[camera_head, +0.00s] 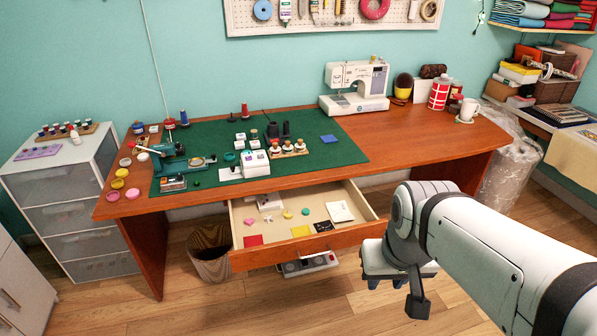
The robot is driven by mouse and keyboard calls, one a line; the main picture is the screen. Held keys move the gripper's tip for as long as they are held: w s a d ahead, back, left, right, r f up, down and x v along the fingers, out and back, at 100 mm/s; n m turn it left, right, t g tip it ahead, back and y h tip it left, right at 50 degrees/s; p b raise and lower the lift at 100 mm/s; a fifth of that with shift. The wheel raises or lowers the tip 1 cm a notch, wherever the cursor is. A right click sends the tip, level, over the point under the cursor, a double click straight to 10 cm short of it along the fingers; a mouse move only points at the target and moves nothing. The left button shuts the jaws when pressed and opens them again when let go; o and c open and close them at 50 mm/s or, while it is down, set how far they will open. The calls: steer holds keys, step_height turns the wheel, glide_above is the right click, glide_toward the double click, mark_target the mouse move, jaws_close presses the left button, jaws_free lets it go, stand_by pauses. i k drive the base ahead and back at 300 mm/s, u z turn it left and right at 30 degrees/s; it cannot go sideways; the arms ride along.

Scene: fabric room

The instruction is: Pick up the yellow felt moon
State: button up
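A small yellow piece (287,214), which looks like the felt moon, lies in the open drawer (352,236) under the table. It lies between a white star-like piece (268,218) and a teal piece (305,211). Its exact outline is too small to make out. My gripper (417,303) hangs at the end of my arm, to the right of the drawer and nearer the camera. It is apart from the yellow piece. Its fingers are not clear, so I cannot tell whether it is open.
The drawer also holds a pink heart (249,221), a red square (253,240), a yellow square (301,231) and a white card (339,211). The wooden tabletop (425,135) overhangs the drawer's back. A bin (210,255) stands left of the drawer. Open floor lies in front.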

mark_target(286, 216)
steer(key=u, duration=0.3)
steer(key=i, duration=1.45)
steer(key=u, duration=0.25)
